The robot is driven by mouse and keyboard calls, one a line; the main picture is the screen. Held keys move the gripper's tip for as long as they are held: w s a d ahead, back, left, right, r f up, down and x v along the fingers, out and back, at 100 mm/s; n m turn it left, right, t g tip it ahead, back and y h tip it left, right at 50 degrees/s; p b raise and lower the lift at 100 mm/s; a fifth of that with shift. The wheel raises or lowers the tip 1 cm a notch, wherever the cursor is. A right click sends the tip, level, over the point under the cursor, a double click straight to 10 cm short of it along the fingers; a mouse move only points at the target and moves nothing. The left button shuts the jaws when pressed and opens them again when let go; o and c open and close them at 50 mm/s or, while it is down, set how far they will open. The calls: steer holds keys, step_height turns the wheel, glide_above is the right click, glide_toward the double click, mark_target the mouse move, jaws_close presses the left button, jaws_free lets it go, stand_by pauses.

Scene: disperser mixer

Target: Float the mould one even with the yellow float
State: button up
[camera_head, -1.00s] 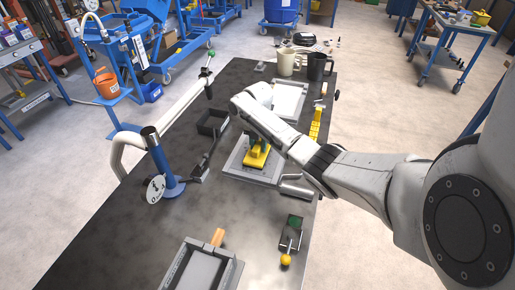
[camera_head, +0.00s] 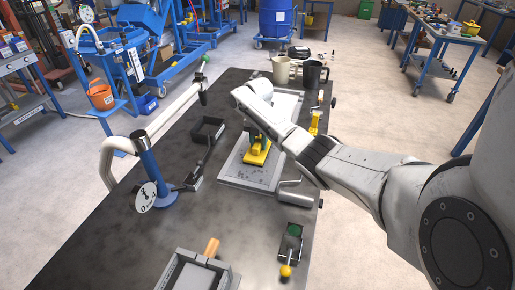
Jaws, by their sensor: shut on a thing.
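The yellow float (camera_head: 257,157) is over the middle mould, a shallow grey rectangular frame (camera_head: 247,182) on the dark bench. My gripper (camera_head: 256,141) is shut on the float from above; its fingers are mostly hidden by my wrist and arm. The float's yellow base looks low against the mould's surface, but I cannot tell whether it touches. The mould's near edge is clear, and its far part is partly covered by my arm.
Another mould (camera_head: 160,281) lies at the near edge. A roller (camera_head: 291,185), a small box with a yellow knob (camera_head: 286,271) and a black tray (camera_head: 207,132) are close by. A blue post (camera_head: 157,175) stands left. Two mugs (camera_head: 315,73) stand at the far end.

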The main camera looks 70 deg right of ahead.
steer(key=shift+d+f+b, duration=0.2)
steer(key=shift+d+b, duration=0.6)
steer(key=shift+b, duration=0.25)
steer(key=shift+w+d+r+b, duration=0.1)
steer(key=shift+d+r+b, duration=0.05)
steer(key=shift+d+b, duration=0.4)
steer(key=shift+a+r+p, duration=0.2)
steer(key=shift+p, duration=0.15)
steer(key=shift+a+p, duration=0.8)
steer(key=shift+p, duration=0.4)
steer(key=shift+a+f+p, duration=0.15)
steer(key=shift+a+p, duration=0.2)
steer(key=shift+a, duration=0.1)
steer(key=a+p, duration=0.2)
steer(key=shift+s+p, duration=0.2)
steer(key=shift+p, duration=0.2)
steer(key=shift+a+f, duration=0.2)
steer(key=shift+f, duration=0.1)
